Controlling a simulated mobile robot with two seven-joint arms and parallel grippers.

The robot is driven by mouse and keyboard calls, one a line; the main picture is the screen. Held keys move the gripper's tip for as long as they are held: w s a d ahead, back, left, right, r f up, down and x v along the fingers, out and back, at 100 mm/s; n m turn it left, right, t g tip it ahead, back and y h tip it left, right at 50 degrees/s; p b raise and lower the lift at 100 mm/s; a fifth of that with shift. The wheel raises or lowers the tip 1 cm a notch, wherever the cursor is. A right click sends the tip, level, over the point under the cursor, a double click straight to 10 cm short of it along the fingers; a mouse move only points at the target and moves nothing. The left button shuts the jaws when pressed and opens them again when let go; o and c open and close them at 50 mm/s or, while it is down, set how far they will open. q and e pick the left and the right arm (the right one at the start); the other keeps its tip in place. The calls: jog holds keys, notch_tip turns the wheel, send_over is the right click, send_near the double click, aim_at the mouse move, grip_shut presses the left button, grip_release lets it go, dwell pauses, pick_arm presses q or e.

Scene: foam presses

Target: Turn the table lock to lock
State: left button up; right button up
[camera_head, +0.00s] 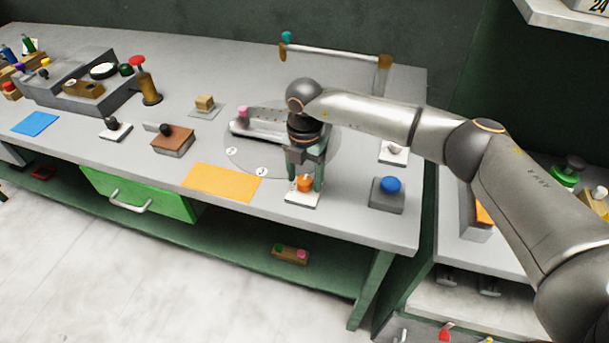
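An orange knob (304,184) stands on a small white plate (301,200) near the front edge of the grey table, and it looks like the table lock. My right gripper (305,181) points straight down over it, with one green finger on each side of the knob. The fingers are apart, and whether they touch the knob is too small to tell. Which way the knob is turned cannot be made out. My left gripper is not in view.
A blue button on a grey box (386,201) stands right of the knob. An orange mat (222,182) lies to its left. Behind is a round turntable (237,148) with a metal fixture. A white-based switch (393,157) sits at the right edge. A brown block (172,140) stands farther left.

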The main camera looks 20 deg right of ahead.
grip_shut()
dwell(0.3)
